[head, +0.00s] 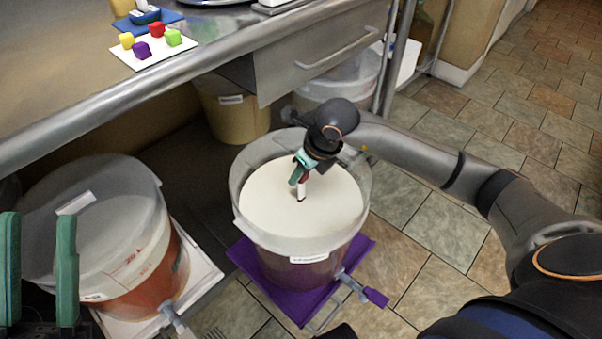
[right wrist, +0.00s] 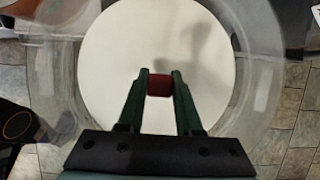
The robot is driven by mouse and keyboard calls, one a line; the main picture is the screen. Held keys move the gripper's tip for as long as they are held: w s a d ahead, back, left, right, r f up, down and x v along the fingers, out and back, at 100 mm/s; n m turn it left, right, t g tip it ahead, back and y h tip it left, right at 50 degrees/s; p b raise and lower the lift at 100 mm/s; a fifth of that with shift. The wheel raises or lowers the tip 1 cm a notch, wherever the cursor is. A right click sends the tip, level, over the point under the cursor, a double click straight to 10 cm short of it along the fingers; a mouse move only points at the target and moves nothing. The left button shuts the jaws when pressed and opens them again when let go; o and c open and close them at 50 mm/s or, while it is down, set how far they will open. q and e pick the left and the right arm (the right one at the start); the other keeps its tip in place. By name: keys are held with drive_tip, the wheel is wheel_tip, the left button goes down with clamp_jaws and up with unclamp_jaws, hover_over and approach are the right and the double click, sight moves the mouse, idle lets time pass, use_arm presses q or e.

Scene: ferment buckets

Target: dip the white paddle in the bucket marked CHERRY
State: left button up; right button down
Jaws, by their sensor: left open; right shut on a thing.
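My right gripper (head: 299,171) is over the middle of a clear bucket (head: 240,185) with a pale, creamy surface inside. In the right wrist view it is shut on a red grip piece (right wrist: 160,85). A short white shaft (head: 302,188), which looks like the white paddle, runs down from the gripper to the pale surface. Its lower end is hidden or too small to judge. The bucket's label (head: 309,258) is too small to read. My left gripper (head: 38,230) is open and empty at the lower left, in front of another bucket (head: 130,255) with red contents.
The pale bucket stands on a purple mat (head: 357,250), with a tap at its front. The red bucket stands on a white mat (head: 207,268). More buckets (head: 237,115) sit under the steel counter (head: 60,95). Coloured cubes lie on a white card (head: 127,57). Tiled floor is clear at right.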

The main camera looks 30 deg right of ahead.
drive_tip(key=shift+r+p, duration=1.95)
drive_tip(key=shift+r, duration=1)
use_arm(q)
wheel_tip(320, 180, up, 8)
drive_tip(key=p, duration=0.4)
use_arm(e)
wheel_tip(320, 180, up, 5)
drive_tip(key=shift+f, duration=0.2)
use_arm(q)
drive_tip(key=w+f+n+y, duration=0.1)
drive_tip(key=w+a+f+y+p, duration=0.1)
drive_tip(key=y, duration=0.1)
drive_tip(key=shift+w+a+f+n, duration=0.2)
drive_tip(key=shift+w+n, duration=0.1)
drive_tip(key=shift+n, duration=0.1)
use_arm(e)
wheel_tip(320, 180, up, 2)
drive_tip(key=shift+r, duration=0.15)
